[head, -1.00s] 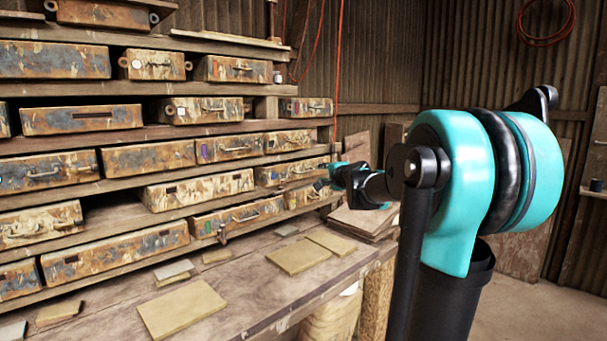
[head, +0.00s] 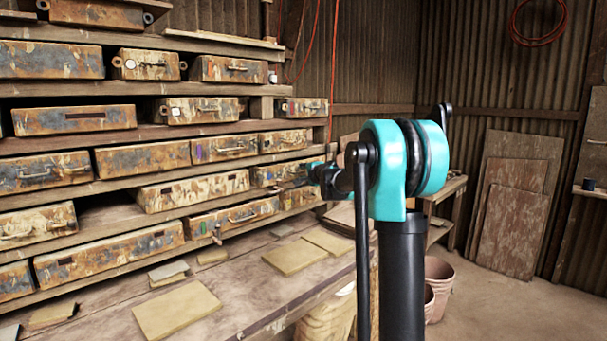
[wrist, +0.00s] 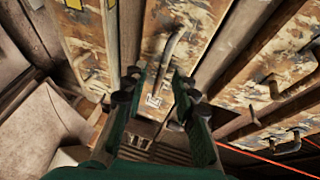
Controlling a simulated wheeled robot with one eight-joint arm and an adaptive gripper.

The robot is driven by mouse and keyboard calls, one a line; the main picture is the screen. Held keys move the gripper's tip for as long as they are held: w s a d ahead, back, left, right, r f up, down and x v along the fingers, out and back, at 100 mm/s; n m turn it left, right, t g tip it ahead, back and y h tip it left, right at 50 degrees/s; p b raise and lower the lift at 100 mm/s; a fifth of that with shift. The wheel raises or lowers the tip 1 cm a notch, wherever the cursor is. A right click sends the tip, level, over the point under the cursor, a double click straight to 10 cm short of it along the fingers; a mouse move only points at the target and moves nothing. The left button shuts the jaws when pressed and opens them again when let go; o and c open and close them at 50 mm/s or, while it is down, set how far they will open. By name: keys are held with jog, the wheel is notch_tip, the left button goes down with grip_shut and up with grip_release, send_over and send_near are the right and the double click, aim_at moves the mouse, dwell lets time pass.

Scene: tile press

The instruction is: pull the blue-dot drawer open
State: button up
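Rusty, paint-worn drawers fill the rack on the left of the head view. I cannot make out a blue dot for certain, so I cannot tell which is the blue-dot drawer. In the wrist view, my gripper (wrist: 168,92) is open, with its two fingers apart. It faces a drawer front (wrist: 207,28) with a curved bar handle (wrist: 172,45). The handle's lower end lies near the gap between the fingertips; I cannot tell whether they touch it. A small white label (wrist: 153,100) shows between the fingers. In the head view, my arm hides most of the gripper at the rack's right end.
A wooden bench (head: 245,288) runs below the rack, with flat tan tiles (head: 177,309) on it. Boards (head: 515,205) lean on the far wall. Buckets (head: 438,285) stand on the floor. The floor at right is clear.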

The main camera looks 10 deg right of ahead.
jog(key=shift+w, duration=0.2)
grip_shut()
dwell(0.4)
